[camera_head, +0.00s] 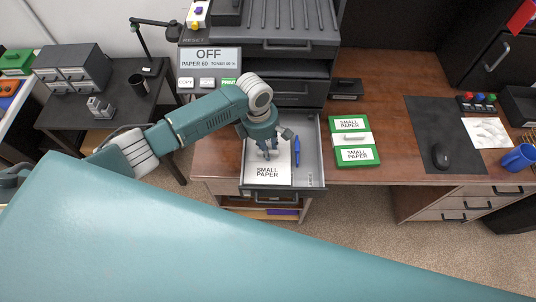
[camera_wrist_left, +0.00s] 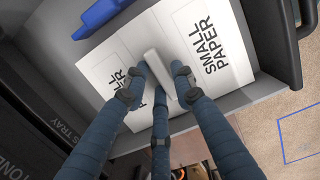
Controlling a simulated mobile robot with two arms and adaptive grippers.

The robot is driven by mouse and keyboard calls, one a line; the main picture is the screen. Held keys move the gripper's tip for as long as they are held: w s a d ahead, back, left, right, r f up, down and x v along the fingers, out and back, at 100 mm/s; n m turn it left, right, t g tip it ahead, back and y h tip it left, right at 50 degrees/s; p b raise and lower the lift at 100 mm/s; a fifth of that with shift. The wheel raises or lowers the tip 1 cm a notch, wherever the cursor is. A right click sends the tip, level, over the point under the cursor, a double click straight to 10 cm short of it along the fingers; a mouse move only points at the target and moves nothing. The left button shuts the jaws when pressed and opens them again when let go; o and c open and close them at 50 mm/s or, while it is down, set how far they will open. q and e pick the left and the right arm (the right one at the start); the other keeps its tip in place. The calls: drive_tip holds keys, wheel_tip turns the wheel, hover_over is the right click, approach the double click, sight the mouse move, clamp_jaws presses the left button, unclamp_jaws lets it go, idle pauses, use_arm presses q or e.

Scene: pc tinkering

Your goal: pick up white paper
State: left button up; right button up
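The white paper (camera_head: 267,172), marked SMALL PAPER, lies in the open drawer of the printer. In the left wrist view the white paper (camera_wrist_left: 232,60) has a raised white bar (camera_wrist_left: 160,66) across its middle. My left gripper (camera_head: 268,150) reaches down into the drawer over the paper. In the left wrist view the fingertips of my left gripper (camera_wrist_left: 160,78) are around the white bar, close to it. Whether they press on it I cannot tell. My right gripper is not in view.
A blue pen-like object (camera_head: 297,151) lies in the drawer (camera_head: 313,160) right of the paper. A green and white SMALL PAPER box (camera_head: 353,141) stands on the wooden desk (camera_head: 385,100) to the right. The printer (camera_head: 290,50) rises behind the drawer.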

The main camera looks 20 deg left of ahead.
use_arm(q)
clamp_jaws()
drive_tip(key=shift+r, duration=0.1)
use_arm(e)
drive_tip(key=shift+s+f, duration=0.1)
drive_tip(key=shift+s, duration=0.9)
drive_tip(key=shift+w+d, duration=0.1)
